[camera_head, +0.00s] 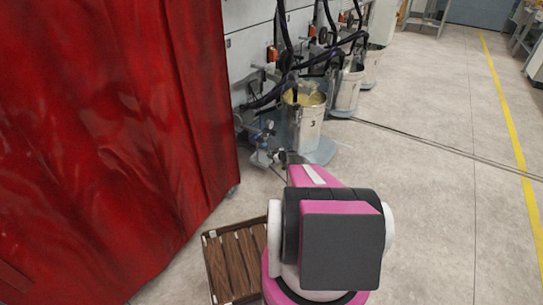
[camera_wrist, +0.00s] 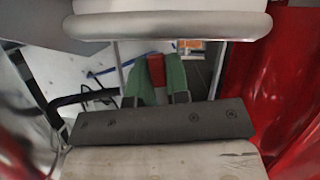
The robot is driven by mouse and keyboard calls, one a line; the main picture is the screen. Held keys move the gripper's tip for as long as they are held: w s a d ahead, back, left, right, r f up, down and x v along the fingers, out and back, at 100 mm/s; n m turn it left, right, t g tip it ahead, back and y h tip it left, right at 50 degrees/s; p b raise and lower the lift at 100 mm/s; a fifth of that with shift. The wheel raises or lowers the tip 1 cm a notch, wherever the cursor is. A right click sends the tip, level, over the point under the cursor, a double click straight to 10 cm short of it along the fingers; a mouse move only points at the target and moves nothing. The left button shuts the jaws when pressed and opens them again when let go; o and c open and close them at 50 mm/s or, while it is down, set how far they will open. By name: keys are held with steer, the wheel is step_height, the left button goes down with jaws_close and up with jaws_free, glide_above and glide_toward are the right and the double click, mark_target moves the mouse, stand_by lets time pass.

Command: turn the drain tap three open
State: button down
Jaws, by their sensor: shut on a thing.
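In the wrist view, the green fingertips of my gripper (camera_wrist: 155,84) are closed on both sides of a small red piece (camera_wrist: 156,68), which looks like the handle of drain tap three. The tap's body and how far it is turned are hidden. In the head view, my gripper (camera_head: 281,158) is low down, left of the white bucket marked 3 (camera_head: 308,128), among small pipes and fittings (camera_head: 258,136). The tap itself is too small to make out there, and my arm hides part of that area.
A red curtain-like panel (camera_head: 110,120) stands close on the left. A crate with brown slats (camera_head: 237,266) lies on the floor beside my arm. More buckets (camera_head: 347,90) and dark hoses (camera_head: 325,62) stand behind bucket 3. The floor (camera_head: 440,160) on the right is clear.

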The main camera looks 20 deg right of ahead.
steer(key=shift+s+a+m+g+y, duration=0.2)
steer(key=shift+m+g+y, duration=0.1)
steer(key=shift+m, duration=0.3)
steer(key=c, duration=1.1)
jaws_free()
steer(key=v, duration=1)
steer(key=shift+s+d, duration=0.25)
steer(key=shift+r, duration=0.1)
